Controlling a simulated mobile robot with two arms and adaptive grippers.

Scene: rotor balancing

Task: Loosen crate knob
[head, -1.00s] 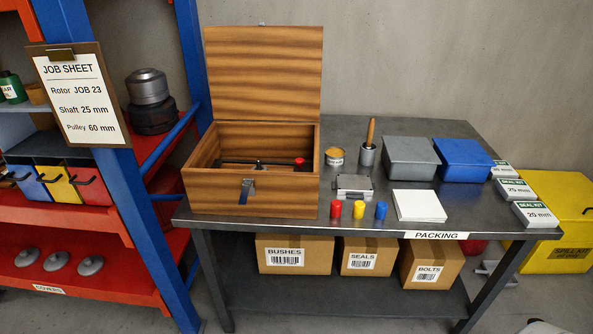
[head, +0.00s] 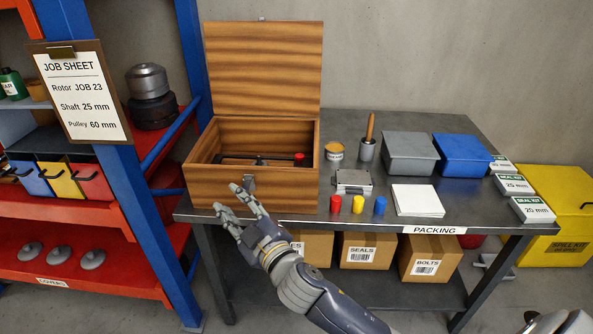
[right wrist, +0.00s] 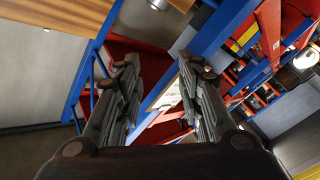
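The wooden crate (head: 205,186) stands at the left end of the packing table with its lid (head: 263,68) raised. Inside, a dark bar (head: 236,158) runs across, with a small dark upright piece near its middle and a red knob (head: 299,157) at its right end. My left gripper is out of view.
A blue-posted shelf rack (head: 118,150) stands close on the left.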

